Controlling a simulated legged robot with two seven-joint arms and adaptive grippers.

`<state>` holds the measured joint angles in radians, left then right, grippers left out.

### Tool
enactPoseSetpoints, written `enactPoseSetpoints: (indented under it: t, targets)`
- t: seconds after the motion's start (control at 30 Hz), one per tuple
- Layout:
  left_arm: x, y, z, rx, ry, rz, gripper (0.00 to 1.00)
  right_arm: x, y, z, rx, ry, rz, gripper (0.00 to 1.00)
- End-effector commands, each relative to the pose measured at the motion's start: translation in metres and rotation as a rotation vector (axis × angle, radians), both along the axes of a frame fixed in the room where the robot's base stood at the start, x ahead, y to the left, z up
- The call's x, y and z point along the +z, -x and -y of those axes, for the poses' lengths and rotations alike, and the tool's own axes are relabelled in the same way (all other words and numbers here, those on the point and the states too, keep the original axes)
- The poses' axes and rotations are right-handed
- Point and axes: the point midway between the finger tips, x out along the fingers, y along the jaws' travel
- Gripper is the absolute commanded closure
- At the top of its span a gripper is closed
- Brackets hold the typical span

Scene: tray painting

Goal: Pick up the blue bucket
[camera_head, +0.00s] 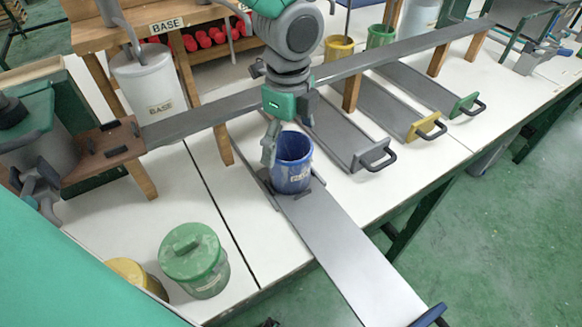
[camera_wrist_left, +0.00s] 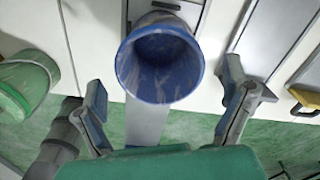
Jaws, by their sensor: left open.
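The blue bucket (camera_head: 293,177) stands upright on a grey tray (camera_head: 345,240) with a blue handle (camera_head: 430,316). In the left wrist view the bucket (camera_wrist_left: 160,72) shows its open, empty-looking mouth. My left gripper (camera_head: 287,135) is open, pointing down at the bucket. One finger is at the bucket's left side in the head view; the other is partly hidden behind the bucket. In the left wrist view the left gripper's fingers (camera_wrist_left: 163,92) are spread on either side of the bucket, with visible gaps. My right gripper cannot be made out.
A green lidded bucket (camera_head: 195,262) and a yellow one (camera_head: 137,277) stand at the front left. A grey beam (camera_head: 380,62) on wooden posts crosses behind. Trays with yellow (camera_head: 427,127) and green (camera_head: 466,106) handles lie to the right. A white BASE bucket (camera_head: 148,88) stands at the back left.

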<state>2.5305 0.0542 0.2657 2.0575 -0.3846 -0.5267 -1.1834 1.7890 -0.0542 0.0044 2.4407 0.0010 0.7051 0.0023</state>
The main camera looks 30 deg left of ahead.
Motion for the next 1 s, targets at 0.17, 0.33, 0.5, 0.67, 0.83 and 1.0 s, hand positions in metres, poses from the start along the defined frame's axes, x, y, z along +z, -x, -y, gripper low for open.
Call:
enactPoseSetpoints:
  t: [0.17, 0.33, 0.5, 0.67, 0.83, 1.0]
  targets:
    - [-0.026, 0.000, 0.002, -0.002, -0.007, -0.004, 0.07, -0.010, 0.000, 0.000, 0.001, -0.001, 0.000, 0.20]
    - [-0.046, 0.000, 0.005, -0.002, -0.011, 0.000, 0.07, -0.015, 0.000, 0.000, 0.001, 0.000, 0.000, 0.20]
    - [-0.046, 0.000, 0.004, -0.002, -0.009, 0.001, 0.07, -0.014, 0.000, 0.000, 0.000, 0.000, 0.000, 0.20]
    - [-0.047, 0.000, 0.000, -0.002, -0.005, 0.001, 0.46, -0.014, 0.000, 0.000, 0.000, 0.000, 0.000, 0.20]
    - [-0.048, 0.000, -0.002, -0.002, -0.003, -0.001, 0.72, -0.014, 0.000, 0.000, 0.001, 0.000, 0.000, 0.20]
    - [-0.047, 0.001, 0.001, -0.001, -0.008, -0.004, 0.72, -0.015, 0.000, 0.000, 0.001, -0.001, 0.000, 0.20]
